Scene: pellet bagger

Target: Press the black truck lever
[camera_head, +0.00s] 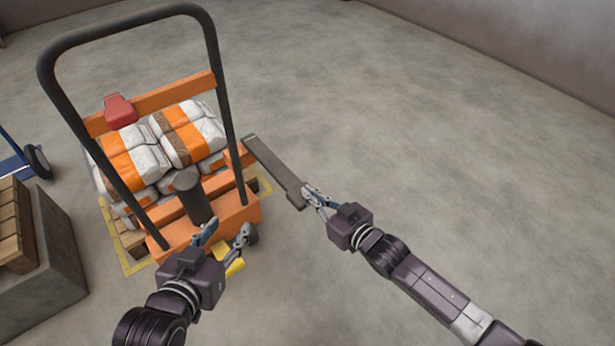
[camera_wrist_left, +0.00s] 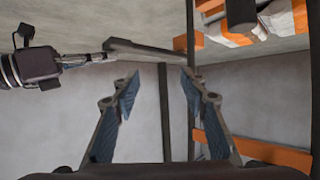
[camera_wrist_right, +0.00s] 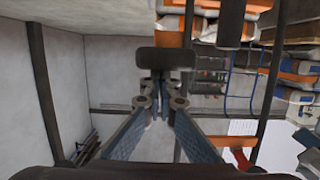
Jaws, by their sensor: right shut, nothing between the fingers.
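The black truck lever (camera_head: 272,165) is a flat dark bar that sticks out from the right side of the orange truck (camera_head: 215,220). My right gripper (camera_head: 310,194) is shut at the lever's near, free end, with nothing between its fingers. In the right wrist view the lever's end (camera_wrist_right: 165,59) stands right in front of the closed fingertips (camera_wrist_right: 160,75); I cannot tell whether they touch. My left gripper (camera_head: 224,234) is open and empty near the front of the truck's base. The lever also shows in the left wrist view (camera_wrist_left: 145,48), beyond the open left fingers (camera_wrist_left: 160,82).
White and orange bags (camera_head: 185,135) lie stacked on the truck behind its black tubular handle (camera_head: 45,75). A yellow frame marking (camera_head: 110,235) surrounds the truck on the floor. A grey box with wooden slats (camera_head: 60,265) stands at the left. The floor at the right is clear.

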